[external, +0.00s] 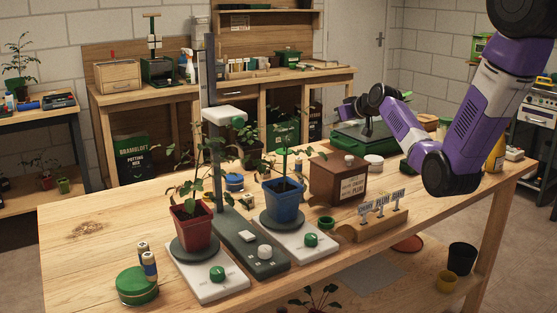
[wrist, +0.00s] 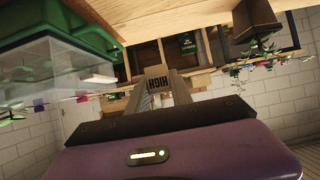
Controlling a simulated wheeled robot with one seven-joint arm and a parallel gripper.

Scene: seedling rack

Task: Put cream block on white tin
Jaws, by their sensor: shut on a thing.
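My gripper (wrist: 160,90) is shut on a cream block (wrist: 157,78) with dark lettering that reads HIGH upside down in the wrist view. In the external view my gripper (external: 366,126) is small and dark, above the far part of the workbench near the green case; the block cannot be made out there. A low round white tin (external: 373,161) stands on the bench, right of the brown wooden box (external: 338,180) and in front of the green case (external: 362,141). The tin is below and apart from my gripper. I cannot make out the tin clearly in the wrist view.
Two potted plants, in a red pot (external: 192,230) and a blue pot (external: 284,200), stand on white bases with a grey post (external: 213,120) between. A wooden label stand (external: 372,227) sits at the front edge.

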